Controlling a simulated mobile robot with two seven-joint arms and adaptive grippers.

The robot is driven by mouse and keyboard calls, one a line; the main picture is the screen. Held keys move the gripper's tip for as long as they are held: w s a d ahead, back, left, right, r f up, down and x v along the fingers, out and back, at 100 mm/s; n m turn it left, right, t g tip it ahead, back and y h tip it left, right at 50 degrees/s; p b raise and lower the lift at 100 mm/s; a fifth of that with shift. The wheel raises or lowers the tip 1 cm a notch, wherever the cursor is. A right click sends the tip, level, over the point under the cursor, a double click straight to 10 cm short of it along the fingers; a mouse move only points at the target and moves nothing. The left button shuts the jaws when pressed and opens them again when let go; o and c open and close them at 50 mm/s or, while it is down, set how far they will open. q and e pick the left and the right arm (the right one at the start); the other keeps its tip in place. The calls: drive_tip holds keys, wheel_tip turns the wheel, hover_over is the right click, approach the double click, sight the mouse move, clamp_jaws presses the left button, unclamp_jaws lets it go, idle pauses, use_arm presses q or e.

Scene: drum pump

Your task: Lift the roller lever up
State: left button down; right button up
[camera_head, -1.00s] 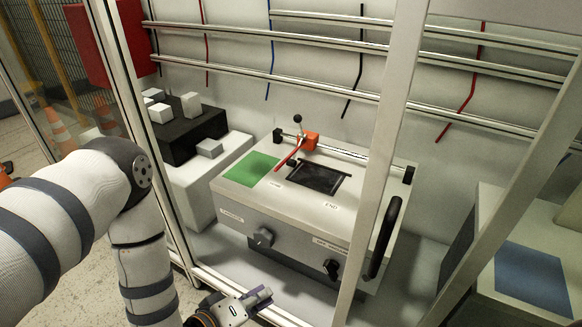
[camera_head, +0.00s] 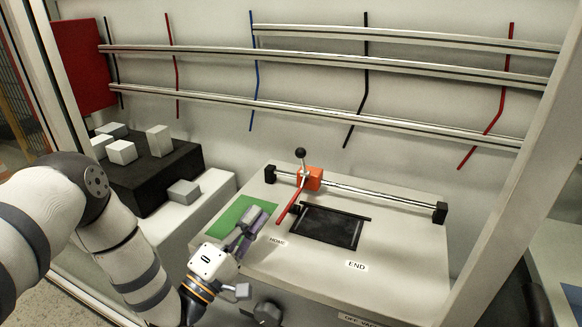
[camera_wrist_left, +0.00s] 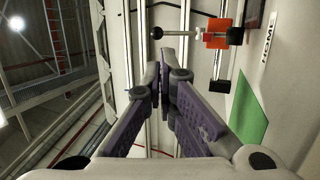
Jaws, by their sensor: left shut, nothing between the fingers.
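The roller lever is a short metal rod with a black ball knob (camera_head: 300,153). It stands up from an orange block (camera_head: 310,180) on the rail of the light machine (camera_head: 400,285). A red bar (camera_head: 290,205) slopes from the block toward the front. My left gripper (camera_head: 257,218) is shut and empty, above the green pad (camera_head: 228,213), left of the red bar and in front of the lever. In the left wrist view the shut fingers (camera_wrist_left: 168,72) point toward the knob (camera_wrist_left: 156,32) and are apart from it. My right gripper is not in view.
A metal rail (camera_head: 375,194) crosses the machine top. A dark framed plate (camera_head: 328,226) lies between the HOME and END labels. A black block with white cubes (camera_head: 122,152) stands at left. Rails and coloured cables run along the back wall. A frame post (camera_head: 515,190) stands at right.

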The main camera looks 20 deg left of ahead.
use_arm(q)
drive_tip(key=shift+d+r, duration=0.1)
drive_tip(key=b, duration=0.2)
approach(303, 162)
drive_tip(key=w+d+r, duration=0.1)
drive_tip(key=w+r, duration=0.3)
drive_tip(key=w, duration=0.1)
drive_tip(key=shift+s+r, duration=0.1)
drive_tip(key=shift+s, duration=0.15)
